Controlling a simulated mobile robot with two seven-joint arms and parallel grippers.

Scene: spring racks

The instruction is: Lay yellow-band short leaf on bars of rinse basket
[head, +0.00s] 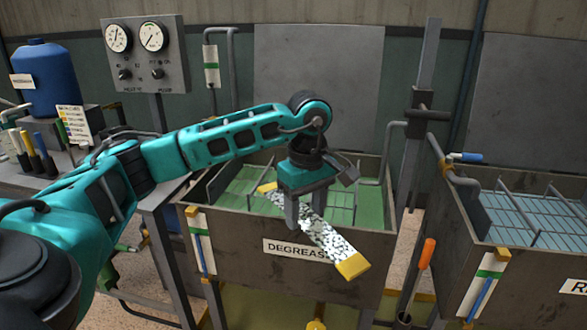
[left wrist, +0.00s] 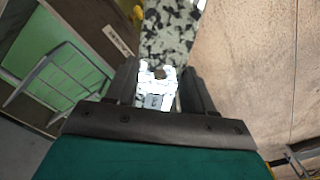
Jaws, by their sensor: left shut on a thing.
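The yellow-band short leaf (head: 327,241) is a speckled black-and-white strip with yellow ends, tilted down toward the lower right in the head view. My left gripper (head: 298,218) is shut on it and holds it over the front edge of the degrease tank (head: 240,262). In the left wrist view the leaf (left wrist: 170,35) runs up from between the fingers of the left gripper (left wrist: 160,88). The rinse basket (head: 535,212), with grey bars, sits in the blue-lined tank (head: 470,235) at the right, apart from the leaf. My right gripper is not in view.
A basket with bars (head: 340,205) lies in the green degrease tank. An upright post (head: 418,110) and an orange-handled tool (head: 425,260) stand between the two tanks. A gauge panel (head: 145,55) and blue drum (head: 48,78) are at the left.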

